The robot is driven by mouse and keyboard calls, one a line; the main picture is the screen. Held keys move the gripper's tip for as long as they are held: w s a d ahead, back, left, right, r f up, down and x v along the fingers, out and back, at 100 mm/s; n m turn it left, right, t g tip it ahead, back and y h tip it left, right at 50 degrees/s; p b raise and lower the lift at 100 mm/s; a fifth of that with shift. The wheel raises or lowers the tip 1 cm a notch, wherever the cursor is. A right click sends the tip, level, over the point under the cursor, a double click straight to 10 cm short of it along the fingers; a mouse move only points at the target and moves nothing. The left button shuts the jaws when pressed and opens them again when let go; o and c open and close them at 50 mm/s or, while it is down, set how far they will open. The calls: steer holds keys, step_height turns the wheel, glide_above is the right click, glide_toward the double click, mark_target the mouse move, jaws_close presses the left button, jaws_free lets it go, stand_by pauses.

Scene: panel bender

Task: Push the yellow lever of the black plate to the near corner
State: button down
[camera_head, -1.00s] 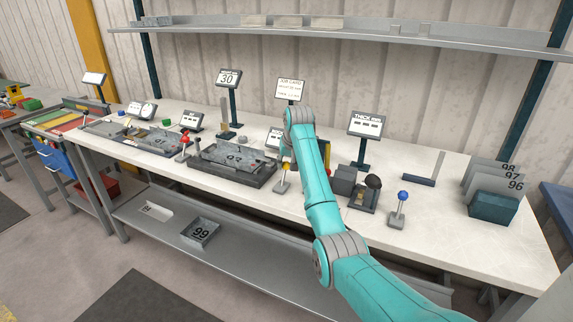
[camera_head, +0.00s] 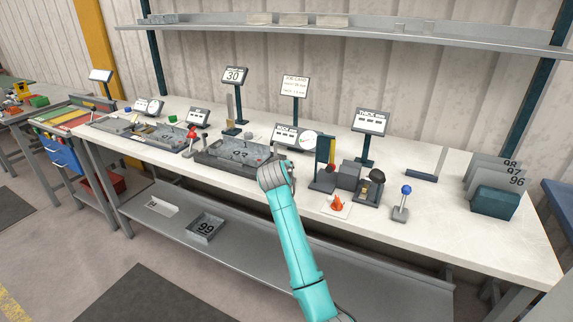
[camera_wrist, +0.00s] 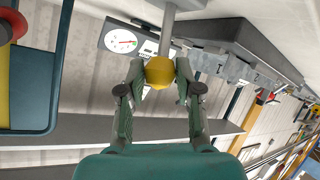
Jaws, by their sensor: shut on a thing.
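In the wrist view my gripper (camera_wrist: 158,82) is shut on the round yellow knob (camera_wrist: 159,71) of the lever, with a fingertip on each side. The lever's grey rod (camera_wrist: 167,28) runs from the knob to the top edge of that view. In the head view my wrist hides the yellow lever and my fingertips. The black plate (camera_head: 212,161) lies just left of my wrist on the bench, with a grey part marked with a number on it. In the wrist view a dark block (camera_wrist: 240,38) shows beside the lever.
A red-knobbed lever (camera_head: 192,133) stands left and a blue-knobbed lever (camera_head: 406,190) right. An orange-red object (camera_head: 338,203) on a pale pad and a dark upright stand (camera_head: 325,165) are right of my wrist. The front right bench top is clear.

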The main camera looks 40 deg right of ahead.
steer(key=shift+s+a+f+t+h, duration=0.2)
steer(key=shift+a+f+t+h, duration=0.1)
steer(key=shift+a+h, duration=0.25)
steer(key=shift+s+a+f, duration=0.15)
steer(key=shift+a+f, duration=0.15)
steer(key=shift+f, duration=0.05)
steer(key=shift+a+f, duration=0.1)
steer(key=shift+f, duration=0.05)
steer(key=c, duration=0.8)
jaws_free()
steer(key=shift+s+a+r, duration=0.1)
steer(key=shift+r, duration=0.15)
steer(key=v, duration=1.1)
steer(key=shift+s+a, duration=0.15)
steer(key=shift+a, duration=0.15)
